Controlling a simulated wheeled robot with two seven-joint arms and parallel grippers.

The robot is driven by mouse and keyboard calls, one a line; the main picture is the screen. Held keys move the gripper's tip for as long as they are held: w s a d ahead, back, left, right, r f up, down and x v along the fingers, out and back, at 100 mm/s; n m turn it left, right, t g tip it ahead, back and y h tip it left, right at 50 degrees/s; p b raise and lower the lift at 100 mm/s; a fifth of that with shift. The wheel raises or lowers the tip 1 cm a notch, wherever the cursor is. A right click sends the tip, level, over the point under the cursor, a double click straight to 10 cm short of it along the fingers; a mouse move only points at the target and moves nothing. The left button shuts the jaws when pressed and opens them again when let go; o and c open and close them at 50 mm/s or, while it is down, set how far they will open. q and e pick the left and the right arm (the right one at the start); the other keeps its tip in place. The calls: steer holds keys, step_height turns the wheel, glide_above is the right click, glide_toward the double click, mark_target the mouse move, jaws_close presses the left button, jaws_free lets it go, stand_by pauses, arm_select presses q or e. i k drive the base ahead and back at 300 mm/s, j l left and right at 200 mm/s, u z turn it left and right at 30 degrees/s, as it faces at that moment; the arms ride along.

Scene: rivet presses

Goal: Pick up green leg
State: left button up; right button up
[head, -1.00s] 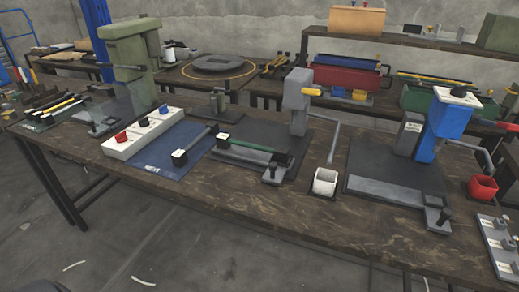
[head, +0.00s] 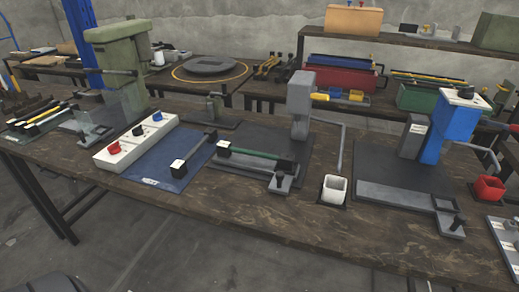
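The green leg (head: 254,157) is a thin green bar with dark ends. It lies across the black base plate of the grey press (head: 301,95), in the middle of the table. Its left end is a black block with a white top, and its right end is beside a grey clamp (head: 286,180). Neither of my grippers is in the head view.
A dark leg (head: 194,150) lies on the blue mat (head: 160,172) left of the green leg. A white cup (head: 334,190), a blue press (head: 453,120) and a red cup (head: 487,188) stand to the right. The wooden table's front strip (head: 230,205) is clear.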

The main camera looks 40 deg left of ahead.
mark_target(225, 149)
steer(key=j+z, duration=0.2)
steer(key=j, duration=0.25)
steer(key=j+z, duration=0.25)
steer(key=j, duration=0.15)
steer(key=k+j+z, duration=0.2)
steer(key=j, duration=0.2)
steer(key=j+z, duration=0.2)
steer(key=j, duration=0.2)
steer(key=k+j+z, duration=0.45)
steer(key=j, duration=0.25)
steer(key=i+j, duration=0.05)
steer(key=i, duration=0.05)
